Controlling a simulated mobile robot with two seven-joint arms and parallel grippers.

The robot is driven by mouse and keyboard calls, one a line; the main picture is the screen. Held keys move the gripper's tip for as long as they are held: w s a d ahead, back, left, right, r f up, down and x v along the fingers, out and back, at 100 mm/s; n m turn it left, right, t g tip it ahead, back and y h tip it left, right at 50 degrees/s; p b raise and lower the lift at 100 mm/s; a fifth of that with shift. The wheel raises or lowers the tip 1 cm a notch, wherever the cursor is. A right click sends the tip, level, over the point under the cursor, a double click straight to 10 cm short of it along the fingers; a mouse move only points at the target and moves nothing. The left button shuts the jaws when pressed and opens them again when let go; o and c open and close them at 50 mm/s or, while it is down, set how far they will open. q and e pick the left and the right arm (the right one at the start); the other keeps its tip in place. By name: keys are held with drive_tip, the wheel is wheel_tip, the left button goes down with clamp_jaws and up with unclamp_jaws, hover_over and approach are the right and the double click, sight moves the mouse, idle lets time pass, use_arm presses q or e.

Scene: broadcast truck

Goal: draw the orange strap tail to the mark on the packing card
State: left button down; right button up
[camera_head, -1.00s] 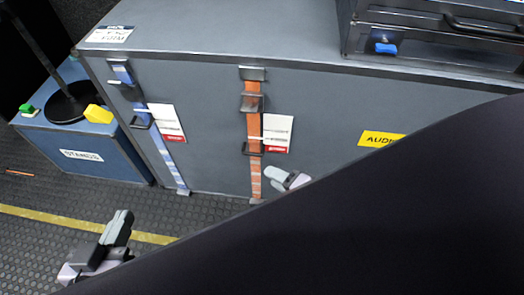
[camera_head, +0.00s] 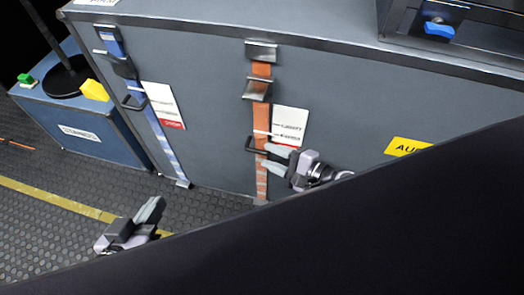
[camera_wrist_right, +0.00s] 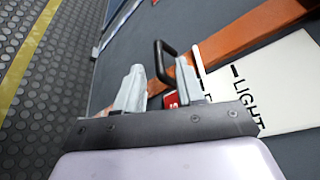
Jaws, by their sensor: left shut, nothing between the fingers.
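The orange strap (camera_head: 262,115) hangs down the grey case front through a metal buckle (camera_head: 257,91) and a black loop (camera_head: 256,146). Its lower part is striped paler. The packing card (camera_head: 291,122), white with dark marks and a red lower band, is fixed just right of it. In the right wrist view, the black loop (camera_wrist_right: 166,60) and orange strap (camera_wrist_right: 240,36) show beyond the spread fingers; contact is unclear. The card (camera_wrist_right: 270,85) partly lies behind a finger. My left gripper (camera_head: 157,206) is shut and empty, lower left.
A blue strap (camera_head: 152,122) with its own card (camera_head: 163,105) is to the left. A blue stands case (camera_head: 85,130) is at far left. A yellow label (camera_head: 405,146) is to the right. My dark arm covers the lower right.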

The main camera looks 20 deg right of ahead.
sight(265, 154)
use_arm(q)
drive_tip(key=shift+w+d, duration=0.1)
drive_tip(key=shift+d, duration=0.2)
use_arm(e)
drive_tip(key=shift+x, duration=2)
clamp_jaws()
drive_tip(key=shift+s+f+b, duration=0.1)
drive_tip(key=shift+f+b, duration=0.35)
drive_tip(key=shift+b, duration=0.3)
drive_tip(key=shift+f, duration=0.15)
drive_tip(key=shift+s, duration=0.1)
unclamp_jaws()
use_arm(q)
drive_tip(key=shift+d+h, duration=0.45)
drive_tip(key=shift+h, duration=0.05)
